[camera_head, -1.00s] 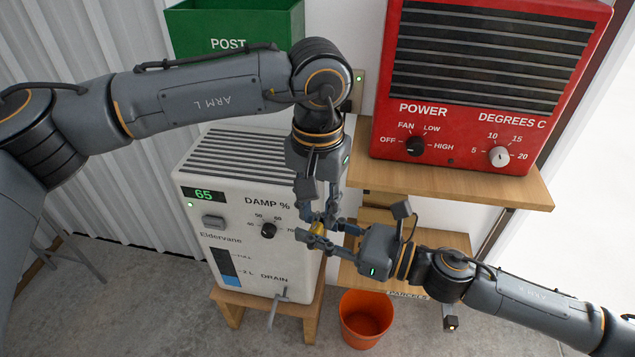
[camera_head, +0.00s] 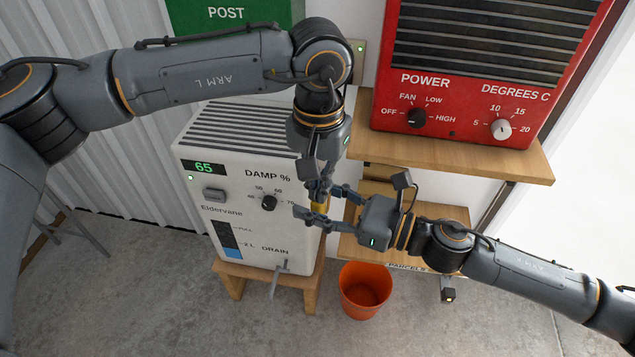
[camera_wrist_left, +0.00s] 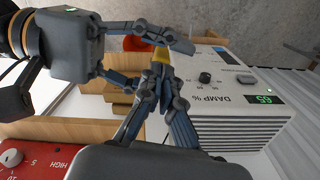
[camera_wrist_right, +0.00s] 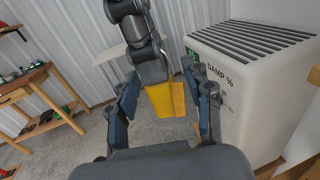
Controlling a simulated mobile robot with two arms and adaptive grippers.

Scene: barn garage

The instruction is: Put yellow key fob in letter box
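The yellow key fob (camera_head: 318,206) is between my two grippers, in front of the white dehumidifier's right edge. My left gripper (camera_head: 317,188) points down and is shut on the fob's upper end; the left wrist view shows its fingers together at the fob (camera_wrist_left: 161,54). My right gripper (camera_head: 328,203) comes from the right with its fingers spread. In the right wrist view the fob (camera_wrist_right: 166,98) hangs between these open fingers with a gap on each side. The green box marked POST (camera_head: 235,14) is at the top, partly cut off; its upper part is out of view.
The white dehumidifier (camera_head: 225,170) stands on a wooden stool (camera_head: 232,284). A red heater (camera_head: 470,100) sits on a wooden shelf (camera_head: 450,157), with lower shelves below. An orange bucket (camera_head: 365,290) is on the floor. My left arm crosses below the POST box.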

